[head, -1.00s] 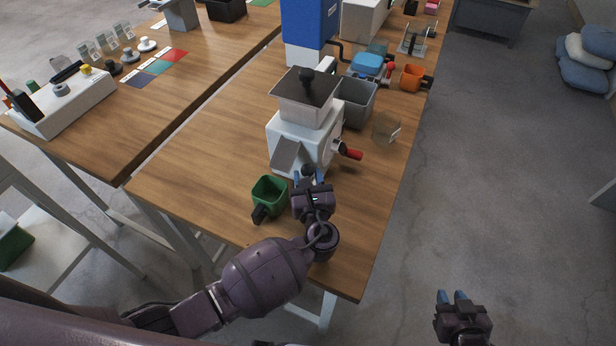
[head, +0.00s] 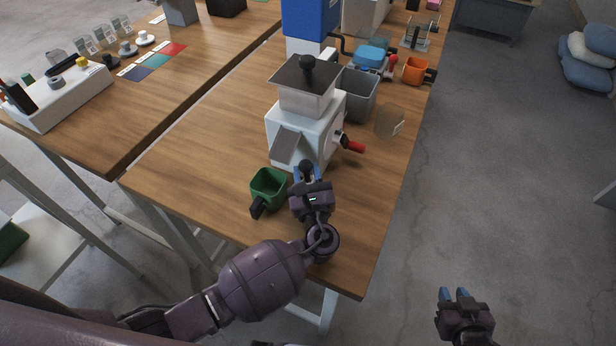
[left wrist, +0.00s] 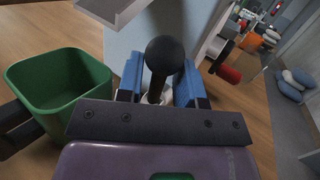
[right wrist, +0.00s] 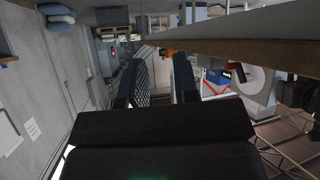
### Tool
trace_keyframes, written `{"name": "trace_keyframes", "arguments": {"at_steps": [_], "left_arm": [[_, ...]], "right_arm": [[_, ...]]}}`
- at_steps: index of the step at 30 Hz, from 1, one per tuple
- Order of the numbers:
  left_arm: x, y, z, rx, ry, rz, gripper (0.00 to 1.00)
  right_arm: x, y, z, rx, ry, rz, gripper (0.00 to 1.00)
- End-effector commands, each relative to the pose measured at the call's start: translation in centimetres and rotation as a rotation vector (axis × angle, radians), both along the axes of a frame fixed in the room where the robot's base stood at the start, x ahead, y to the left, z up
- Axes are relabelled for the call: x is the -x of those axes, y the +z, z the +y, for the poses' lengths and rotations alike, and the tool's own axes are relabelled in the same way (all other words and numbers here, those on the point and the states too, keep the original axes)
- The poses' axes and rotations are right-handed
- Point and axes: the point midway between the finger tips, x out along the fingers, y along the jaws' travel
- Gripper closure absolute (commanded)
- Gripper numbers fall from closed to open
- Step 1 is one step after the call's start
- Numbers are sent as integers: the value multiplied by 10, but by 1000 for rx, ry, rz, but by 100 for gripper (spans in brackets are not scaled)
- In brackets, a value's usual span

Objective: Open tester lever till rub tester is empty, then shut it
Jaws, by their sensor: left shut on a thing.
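The rub tester is a white machine (head: 310,140) with a dark square hopper lid (head: 303,74), a grey slanted chute and a red-handled crank (head: 352,145) on its right side. The tester lever, with a round black knob (left wrist: 167,55), is at its near side. My left gripper (head: 307,176) is shut on the tester lever, with blue fingers (left wrist: 160,85) on both sides of its stem below the knob. A green cup (head: 268,188) with a black handle stands below the chute. The tester's inside is hidden. My right gripper (head: 460,294) is open and empty, right of the table.
A grey bin (head: 358,95) stands behind the tester, and a small clear-brown block (head: 390,122) is to its right. An orange cup (head: 415,72) and a blue machine (head: 309,25) are further back. The wooden table (head: 190,170) is bare left of the tester.

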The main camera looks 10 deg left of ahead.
Motion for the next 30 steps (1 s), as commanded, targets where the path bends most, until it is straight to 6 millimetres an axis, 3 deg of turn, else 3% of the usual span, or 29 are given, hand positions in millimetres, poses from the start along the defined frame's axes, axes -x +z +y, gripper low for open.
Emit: {"name": "trace_keyframes", "arguments": {"at_steps": [6, 18, 19, 20, 30], "left_arm": [[3, -2, 1, 22, -1, -70, 100], [4, 0, 1, 26, -1, -82, 100], [4, 0, 1, 26, -1, -82, 63], [4, 0, 1, 25, -1, -82, 59], [7, -2, 0, 26, -1, -79, 59]], "right_arm": [[-4, -14, 1, 1, 4, -5, 72], [-9, -9, 1, 1, 6, -18, 72], [-8, -9, 1, 1, 6, -18, 72], [-8, -10, 1, 1, 6, -17, 72], [2, -20, -1, 2, 0, 9, 72]]}}
